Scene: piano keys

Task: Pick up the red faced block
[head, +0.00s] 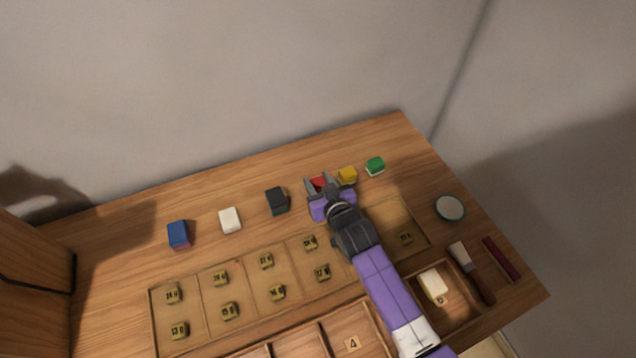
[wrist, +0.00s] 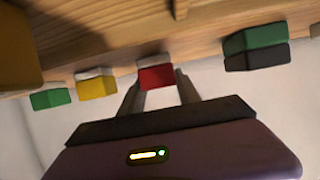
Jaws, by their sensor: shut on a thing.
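The red faced block (head: 318,183) stands in the row of blocks along the back of the wooden table. In the wrist view its red face (wrist: 157,78) shows between my two fingers, with a pale part above the red. My gripper (head: 327,185) reaches over the table to it and is shut on it, one finger on each side. In the wrist view my gripper (wrist: 158,92) has its fingertips at the block's sides. The block appears at or very near the table surface; I cannot tell if there is a gap beneath it.
A yellow block (head: 348,174) stands close right of my gripper, then a green one (head: 375,166). A dark block (head: 276,201), a white block (head: 231,220) and a blue block (head: 178,235) stand to the left. A compartment tray (head: 238,298) with numbered pieces lies in front. A brush (head: 471,272) lies at right.

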